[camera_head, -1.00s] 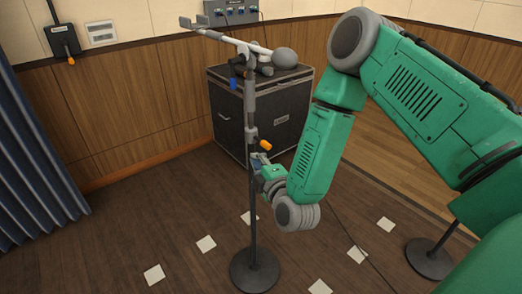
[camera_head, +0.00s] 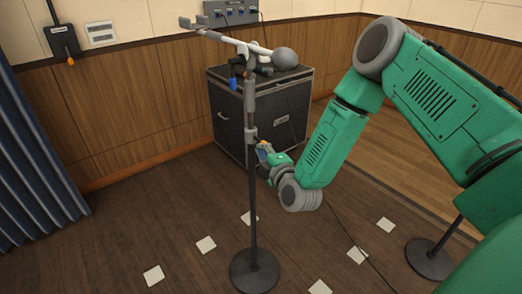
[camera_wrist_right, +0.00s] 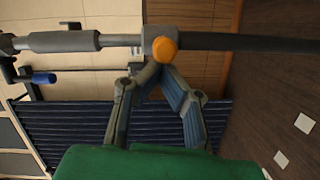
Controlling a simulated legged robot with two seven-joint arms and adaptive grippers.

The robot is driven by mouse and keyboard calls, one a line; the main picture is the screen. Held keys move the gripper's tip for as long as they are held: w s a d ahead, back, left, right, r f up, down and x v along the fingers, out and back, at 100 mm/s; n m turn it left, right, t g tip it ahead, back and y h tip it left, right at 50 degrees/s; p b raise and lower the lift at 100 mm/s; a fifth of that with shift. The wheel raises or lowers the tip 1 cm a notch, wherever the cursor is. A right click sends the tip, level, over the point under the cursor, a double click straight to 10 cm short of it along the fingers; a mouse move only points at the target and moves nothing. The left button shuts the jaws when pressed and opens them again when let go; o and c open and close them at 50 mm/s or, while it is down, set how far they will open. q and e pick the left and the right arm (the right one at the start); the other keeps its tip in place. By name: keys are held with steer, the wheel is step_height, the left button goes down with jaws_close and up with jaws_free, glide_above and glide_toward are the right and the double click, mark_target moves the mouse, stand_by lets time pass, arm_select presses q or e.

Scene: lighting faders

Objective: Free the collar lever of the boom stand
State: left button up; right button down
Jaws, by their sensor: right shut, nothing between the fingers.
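The collar (camera_head: 250,134) sits partway up the pole. The collar lever has an orange knob (camera_wrist_right: 164,50), clear in the right wrist view but mostly hidden by my gripper in the head view. My right gripper (camera_head: 261,149) is at collar height, just right of the pole. In the right wrist view its fingertips (camera_wrist_right: 158,70) come together beside the knob, holding nothing; whether they touch it I cannot tell. My left gripper is not in view.
A blue-handled lever (camera_head: 233,83) is higher on the stand. A black case (camera_head: 280,115) stands behind it. Another round stand base (camera_head: 429,259) is at right, with a cable on the floor. A blue curtain (camera_head: 35,165) hangs at left.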

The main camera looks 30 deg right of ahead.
steer(key=shift+d, duration=0.1)
steer(key=shift+d+n+y, duration=0.2)
steer(key=shift+n+y, duration=0.2)
steer(key=shift+y, duration=0.2)
steer(key=w+d+n+g+y+b, duration=0.3)
steer(key=w+d+n+y+b, duration=0.2)
steer(key=d+n+y, duration=0.3)
steer(key=d+y, duration=0.2)
steer(key=y, duration=0.1)
steer(key=shift+w+y, duration=0.3)
steer(key=shift+y, duration=0.1)
steer(key=shift+w+d+r, duration=0.1)
steer(key=shift+w+d, duration=0.05)
steer(key=shift+w, duration=0.05)
stand_by(0.5)
